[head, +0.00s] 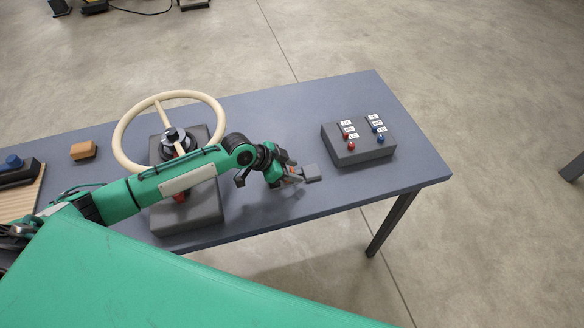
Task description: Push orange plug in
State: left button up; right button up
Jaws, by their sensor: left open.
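My left gripper (291,178) is above the front part of the table, right of the steering wheel, with its fingers pointing right. A small grey block (312,173) is right at its fingertips; I cannot tell whether they touch. A small orange-red patch (298,170) shows between the fingers and the grey block. It may be the orange plug, but it is mostly hidden and too small to tell, as is how deep it sits. My right gripper is not in view.
A cream steering wheel (218,103) on a dark base stands left, partly behind my arm. A grey box (361,154) with red and blue knobs and white labels is at right. An orange-brown block (83,150) lies at left. The blue-grey table (290,110) is clear behind the gripper.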

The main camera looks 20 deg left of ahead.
pick_arm(q)
jog(key=shift+c, duration=0.2)
grip_shut()
jog(key=shift+s+a, duration=0.5)
jog(key=shift+a, duration=0.2)
jog(key=shift+s+a, duration=0.45)
jog(key=shift+a, duration=0.25)
jog(key=shift+o, duration=0.2)
grip_release()
